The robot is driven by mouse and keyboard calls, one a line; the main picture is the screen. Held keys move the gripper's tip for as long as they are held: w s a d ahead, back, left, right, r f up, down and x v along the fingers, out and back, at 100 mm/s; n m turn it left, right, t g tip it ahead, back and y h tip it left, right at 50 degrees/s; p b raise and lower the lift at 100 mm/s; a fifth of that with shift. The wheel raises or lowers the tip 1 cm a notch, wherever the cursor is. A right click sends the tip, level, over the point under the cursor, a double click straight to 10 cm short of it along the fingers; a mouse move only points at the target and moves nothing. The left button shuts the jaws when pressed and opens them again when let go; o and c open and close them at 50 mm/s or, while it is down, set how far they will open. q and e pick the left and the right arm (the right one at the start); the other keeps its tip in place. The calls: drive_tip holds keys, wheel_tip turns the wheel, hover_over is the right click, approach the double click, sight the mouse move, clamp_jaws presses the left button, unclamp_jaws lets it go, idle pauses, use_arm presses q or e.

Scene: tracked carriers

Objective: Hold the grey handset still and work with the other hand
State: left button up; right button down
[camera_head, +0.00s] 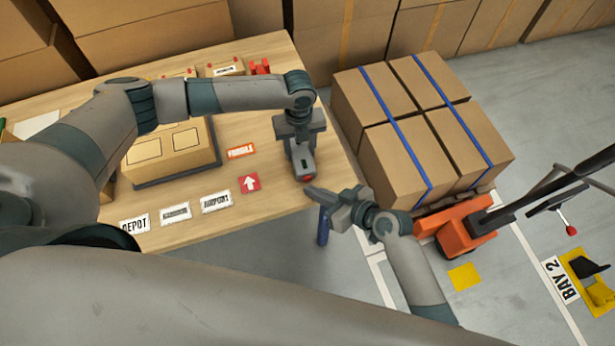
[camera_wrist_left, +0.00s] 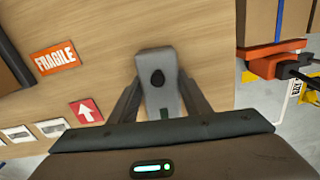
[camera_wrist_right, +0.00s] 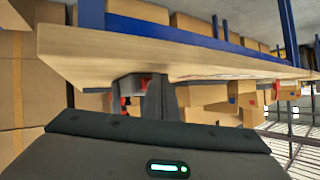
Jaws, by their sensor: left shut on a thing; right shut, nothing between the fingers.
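The grey handset (camera_head: 303,160) is held by my left gripper (camera_head: 301,146), over the right part of the wooden table. A red spot shows at its near end. In the left wrist view the handset (camera_wrist_left: 158,62) sits between the two fingers and shows a black oval on its face. My right gripper (camera_head: 309,189) is shut and empty, its tips just below the handset's red end in the head view. I cannot tell if they touch. In the right wrist view the shut fingers (camera_wrist_right: 152,92) overlap a dark shape with red on it.
The table (camera_head: 285,210) carries a carton (camera_head: 168,152) on a dark tray, a FRAGILE label (camera_head: 241,151), a red arrow label (camera_head: 249,183) and several white labels. Strapped cartons (camera_head: 420,130) stand right of the table by an orange pallet truck (camera_head: 460,228). Floor beyond is partly clear.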

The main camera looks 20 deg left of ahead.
drive_tip(key=s+d, duration=0.2)
drive_tip(key=s, duration=0.1)
drive_tip(key=s+d, duration=0.1)
drive_tip(key=s, duration=0.1)
drive_tip(key=shift+s, duration=0.1)
idle(0.4)
use_arm(q)
drive_tip(key=o, duration=1.2)
drive_tip(key=shift+r, duration=0.1)
wheel_tip(320, 180, up, 12)
drive_tip(key=shift+f, duration=0.1)
drive_tip(key=shift+f, duration=0.1)
